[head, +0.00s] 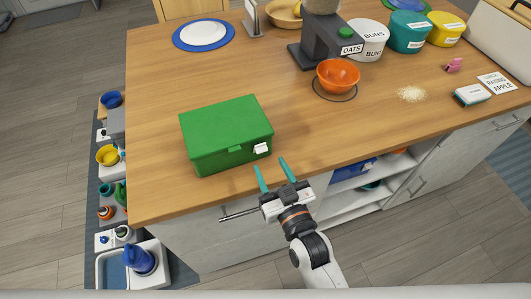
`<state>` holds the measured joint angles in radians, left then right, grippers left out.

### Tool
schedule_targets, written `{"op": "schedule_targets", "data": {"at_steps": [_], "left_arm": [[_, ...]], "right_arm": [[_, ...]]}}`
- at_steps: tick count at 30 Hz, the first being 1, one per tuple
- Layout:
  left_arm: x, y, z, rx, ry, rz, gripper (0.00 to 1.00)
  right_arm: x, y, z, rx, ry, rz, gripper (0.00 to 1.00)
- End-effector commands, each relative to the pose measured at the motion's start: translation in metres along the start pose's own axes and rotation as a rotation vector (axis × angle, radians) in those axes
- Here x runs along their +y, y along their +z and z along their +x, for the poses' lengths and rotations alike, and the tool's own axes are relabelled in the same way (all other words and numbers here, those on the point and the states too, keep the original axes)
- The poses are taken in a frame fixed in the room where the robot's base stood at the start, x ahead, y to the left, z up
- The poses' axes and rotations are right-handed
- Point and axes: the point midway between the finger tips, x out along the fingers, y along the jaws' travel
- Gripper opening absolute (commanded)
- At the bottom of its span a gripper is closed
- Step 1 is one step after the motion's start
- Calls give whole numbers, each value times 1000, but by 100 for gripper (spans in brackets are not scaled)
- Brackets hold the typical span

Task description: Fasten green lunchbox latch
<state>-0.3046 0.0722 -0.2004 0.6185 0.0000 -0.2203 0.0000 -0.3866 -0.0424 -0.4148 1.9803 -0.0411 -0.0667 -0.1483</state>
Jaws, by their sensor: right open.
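A green lunchbox (226,124) sits on the wooden table near its front edge, with its lid down. A small white latch (261,149) is on the front face, toward the right end. I cannot tell from this view whether the latch is pressed in. My right gripper (272,172) has two teal fingers, spread open and empty. Its fingertips are just in front of and below the latch, apart from the box as far as I can see. My left gripper is not in view.
An orange bowl (338,75) stands right of the lunchbox, before a dark dispenser labelled OATS (311,54). White, teal and yellow tubs stand at the back right. A blue plate mat (177,37) lies at the back left. The table (165,80) left of the box is clear.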

Motion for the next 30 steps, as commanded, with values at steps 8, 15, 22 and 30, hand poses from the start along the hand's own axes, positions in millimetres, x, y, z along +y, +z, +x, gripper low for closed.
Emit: {"op": "schedule_targets", "data": {"at_steps": [8, 15, 22, 30], "left_arm": [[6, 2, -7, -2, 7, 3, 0], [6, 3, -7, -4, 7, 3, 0], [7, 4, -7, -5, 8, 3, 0], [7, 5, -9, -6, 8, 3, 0]], "right_arm": [[0, 1, 38, -1, 0, 0, 49], [0, 0, 43, 1, 0, 0, 49], [0, 0, 43, 1, 0, 0, 34], [0, 1, 43, 3, 0, 0, 4]]}}
